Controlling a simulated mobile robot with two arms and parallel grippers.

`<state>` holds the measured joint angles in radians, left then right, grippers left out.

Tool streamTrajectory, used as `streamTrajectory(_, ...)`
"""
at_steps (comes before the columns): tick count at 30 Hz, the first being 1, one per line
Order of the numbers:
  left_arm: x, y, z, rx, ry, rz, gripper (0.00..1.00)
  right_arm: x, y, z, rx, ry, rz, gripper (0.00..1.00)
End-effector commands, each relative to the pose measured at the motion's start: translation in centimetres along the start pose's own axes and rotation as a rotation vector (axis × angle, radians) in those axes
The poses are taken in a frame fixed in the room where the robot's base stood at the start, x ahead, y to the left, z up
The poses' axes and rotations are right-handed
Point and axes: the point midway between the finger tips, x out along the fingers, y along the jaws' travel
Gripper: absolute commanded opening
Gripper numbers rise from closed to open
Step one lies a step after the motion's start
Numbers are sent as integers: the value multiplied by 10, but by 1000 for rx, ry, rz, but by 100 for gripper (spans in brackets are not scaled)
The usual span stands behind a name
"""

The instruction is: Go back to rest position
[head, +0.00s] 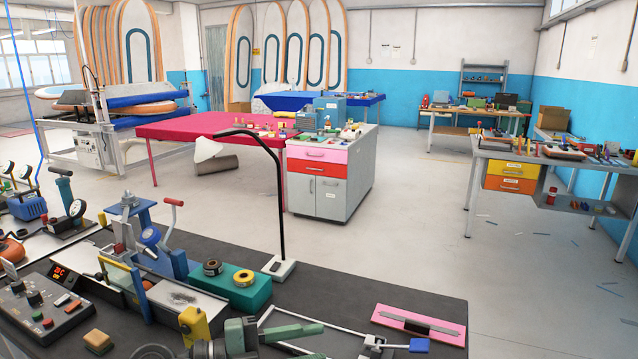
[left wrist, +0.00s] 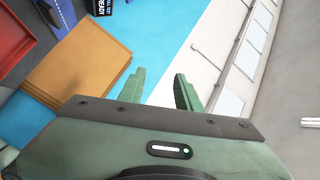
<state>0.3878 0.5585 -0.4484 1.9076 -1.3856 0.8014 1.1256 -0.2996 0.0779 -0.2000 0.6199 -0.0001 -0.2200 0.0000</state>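My left gripper (head: 300,338) is low in the head view, in front of the dark workbench's front part, with a grey-green body and a green finger pointing right. The left wrist view shows its two green fingers (left wrist: 159,78) standing apart with a clear gap and nothing between them. My right gripper is not in the head view.
The dark workbench (head: 345,290) close in front holds gauges, a control box (head: 45,308), tape rolls, a black lamp (head: 280,200) and a pink board (head: 420,325). A pink table, a white cabinet (head: 330,190) and a grey bench stand beyond. Open floor (head: 420,215) lies between.

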Motion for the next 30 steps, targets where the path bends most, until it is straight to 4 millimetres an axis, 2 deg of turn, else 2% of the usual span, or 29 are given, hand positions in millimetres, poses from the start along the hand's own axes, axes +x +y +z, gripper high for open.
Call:
streamTrajectory(1, 0, -19, -12, -36, 13, -164, 34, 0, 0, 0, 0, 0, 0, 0)
streamTrajectory(3, -12, -48, -15, -95, -15, -393, 34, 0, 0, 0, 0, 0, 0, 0)
streamTrajectory(5, -30, -67, -8, -165, -76, -575, 34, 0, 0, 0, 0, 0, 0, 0)
streamTrajectory(6, -46, -74, 2, -221, -133, -684, 34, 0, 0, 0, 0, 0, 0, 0)
streamTrajectory(8, -73, -75, 21, -317, -245, -827, 34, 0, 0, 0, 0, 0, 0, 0)
streamTrajectory(10, -106, -60, 47, -446, -406, -953, 34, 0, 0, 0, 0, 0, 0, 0)
streamTrajectory(11, -120, -48, 58, -508, -483, -992, 34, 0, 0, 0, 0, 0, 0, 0)
streamTrajectory(13, -151, -10, 81, -658, -672, -1044, 34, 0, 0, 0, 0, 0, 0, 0)
streamTrajectory(14, -162, 9, 87, -719, -751, -1049, 34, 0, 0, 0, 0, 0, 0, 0)
streamTrajectory(15, -174, 36, 94, -801, -853, -1043, 34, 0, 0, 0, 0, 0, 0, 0)
streamTrajectory(17, -190, 79, 97, -922, -995, -1007, 34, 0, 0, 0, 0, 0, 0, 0)
streamTrajectory(18, -198, 108, 96, -996, -1083, -969, 34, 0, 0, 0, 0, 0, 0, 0)
streamTrajectory(22, -214, 184, 77, -1195, -1292, -814, 34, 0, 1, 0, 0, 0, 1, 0)
streamTrajectory(24, -218, 214, 63, -1271, -1363, -730, 34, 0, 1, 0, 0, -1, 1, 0)
streamTrajectory(30, -224, 276, 21, -1437, -1497, -504, 34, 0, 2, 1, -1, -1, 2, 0)
